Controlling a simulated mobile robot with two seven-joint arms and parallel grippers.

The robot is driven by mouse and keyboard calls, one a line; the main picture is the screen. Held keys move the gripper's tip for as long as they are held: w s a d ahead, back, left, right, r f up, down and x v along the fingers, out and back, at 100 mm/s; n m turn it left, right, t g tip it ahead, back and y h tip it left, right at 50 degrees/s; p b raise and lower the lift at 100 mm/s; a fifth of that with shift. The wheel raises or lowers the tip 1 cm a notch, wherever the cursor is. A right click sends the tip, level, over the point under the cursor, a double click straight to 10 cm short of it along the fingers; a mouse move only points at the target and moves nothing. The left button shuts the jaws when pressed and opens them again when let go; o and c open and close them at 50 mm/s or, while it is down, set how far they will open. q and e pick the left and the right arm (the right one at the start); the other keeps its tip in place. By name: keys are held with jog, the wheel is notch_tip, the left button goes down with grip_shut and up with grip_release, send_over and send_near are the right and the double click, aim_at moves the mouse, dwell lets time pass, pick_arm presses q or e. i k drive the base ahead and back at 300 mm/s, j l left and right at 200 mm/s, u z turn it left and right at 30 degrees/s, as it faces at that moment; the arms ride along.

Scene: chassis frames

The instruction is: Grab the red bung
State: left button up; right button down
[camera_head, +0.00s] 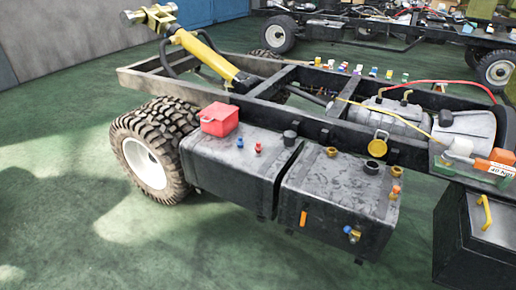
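A small red bung (258,148) stands on top of the left black tank (232,170), toward its right side. A small blue bung (239,142) stands just left of it, apart from it. A red box with a lid (219,119) sits on the same tank, farther left. Neither of my grippers is in view.
A second black tank (335,195) with brass fittings stands to the right of the first. The chassis rail runs behind both, with a yellow cylinder (205,54) above it. A large tyre (150,150) is at the left. Green floor (120,250) in front is clear.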

aim_at(258, 148)
jog(key=i+j, duration=0.35)
jog(key=i, duration=0.15)
jog(key=i+j, duration=0.35)
jog(key=i, duration=0.15)
jog(key=i+j, duration=0.3)
jog(key=i, duration=0.2)
jog(key=i+j, duration=0.35)
jog(key=i, duration=0.15)
jog(key=k+j+u, duration=0.05)
